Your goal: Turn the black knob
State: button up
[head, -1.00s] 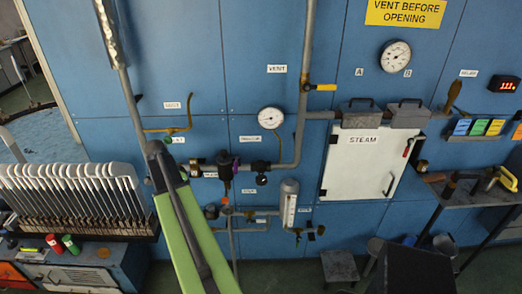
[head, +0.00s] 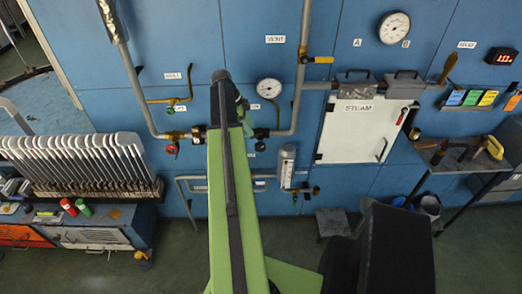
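On the blue panel, a small black fitting (head: 261,133) sits on the pipe below the round gauge (head: 269,88), just right of my arm. A smaller dark round part (head: 260,146) shows below it. I cannot tell whether either is the black knob of the task.
A red knob (head: 171,149) and a yellow lever (head: 178,108) are left of my arm. A vertical sight glass (head: 287,166) and the white STEAM door (head: 358,130) are to the right. A rack of pale boards (head: 80,160) stands at left. Green floor shows below.

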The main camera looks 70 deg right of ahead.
aim_at(260, 143)
jog(key=b+x, duration=1)
jog(key=x, duration=0.3)
jog(key=shift+r, duration=0.1)
jog(key=shift+c, duration=0.4)
grip_shut()
jog(key=shift+w+d+r, duration=0.1)
jog(key=shift+w, duration=0.05)
